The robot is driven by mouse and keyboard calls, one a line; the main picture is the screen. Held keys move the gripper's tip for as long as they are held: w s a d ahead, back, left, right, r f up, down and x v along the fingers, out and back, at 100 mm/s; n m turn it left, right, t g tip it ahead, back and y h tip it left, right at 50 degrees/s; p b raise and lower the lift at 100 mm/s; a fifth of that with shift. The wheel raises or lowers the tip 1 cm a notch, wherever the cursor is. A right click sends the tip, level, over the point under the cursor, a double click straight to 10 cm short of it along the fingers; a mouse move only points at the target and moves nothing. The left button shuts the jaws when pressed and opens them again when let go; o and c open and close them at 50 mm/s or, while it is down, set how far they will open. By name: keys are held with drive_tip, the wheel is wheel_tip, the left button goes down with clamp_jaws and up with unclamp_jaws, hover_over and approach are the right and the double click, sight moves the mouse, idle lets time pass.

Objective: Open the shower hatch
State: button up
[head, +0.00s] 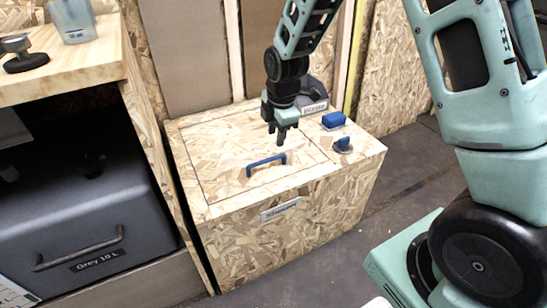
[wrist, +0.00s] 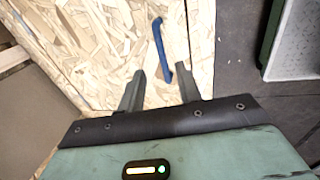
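The shower hatch (head: 225,150) is a chipboard lid set in the top of a chipboard box, and it lies flat and shut. Its blue bar handle (head: 266,164) stands near the lid's front edge. In the wrist view the handle (wrist: 161,50) shows ahead of the gap between the fingers. My gripper (head: 281,138) hangs above the box, pointing down, a little behind and to the right of the handle. Its fingers (wrist: 162,88) are apart, with nothing seen held between them. I see no contact with the handle.
A label (head: 281,209) marks the box front. A blue block (head: 333,120) and a blue knob (head: 343,145) sit right of the lid. A dark grey tank (head: 85,215) stands under the wooden counter (head: 70,65) at left.

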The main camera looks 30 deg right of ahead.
sight(273, 157)
drive_tip(key=f, duration=0.3)
drive_tip(key=w+f+b, duration=0.1)
drive_tip(key=f, duration=0.1)
drive_tip(key=f+b, duration=0.1)
drive_tip(key=f, duration=0.2)
drive_tip(key=shift+w+f, duration=0.35)
clamp_jaws()
